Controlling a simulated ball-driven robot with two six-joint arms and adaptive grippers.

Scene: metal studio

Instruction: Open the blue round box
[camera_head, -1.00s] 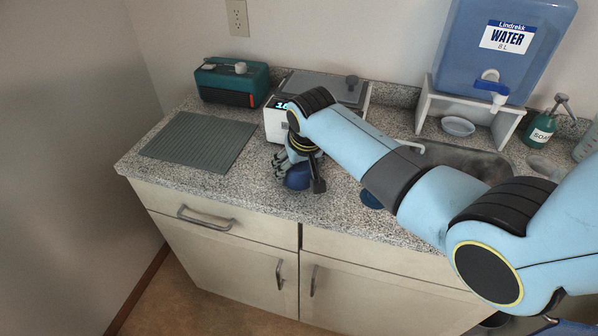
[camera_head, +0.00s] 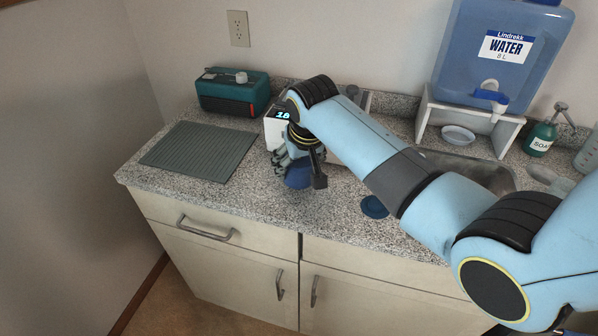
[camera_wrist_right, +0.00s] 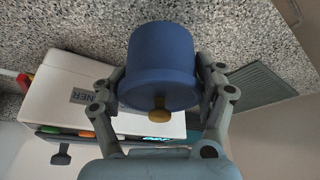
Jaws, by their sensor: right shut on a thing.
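The blue round box (camera_head: 298,176) is at my right gripper over the counter, in front of the white device. In the right wrist view, the blue round body (camera_wrist_right: 160,55) has a wider rim and a small yellowish knob (camera_wrist_right: 159,112) facing my palm. My right gripper (camera_wrist_right: 160,82) is shut around its sides, with one finger on each side near the rim. In the head view, the gripper (camera_head: 291,158) partly covers it. I cannot tell whether its underside touches the counter. My left gripper is out of view.
A flat blue disc (camera_head: 374,207) lies on the counter to the right. A grey ribbed mat (camera_head: 200,150) lies left. A teal device (camera_head: 233,92), the white device (camera_head: 277,125) and a water tank (camera_head: 500,55) on a stand are behind. A sink (camera_head: 470,170) is to the right.

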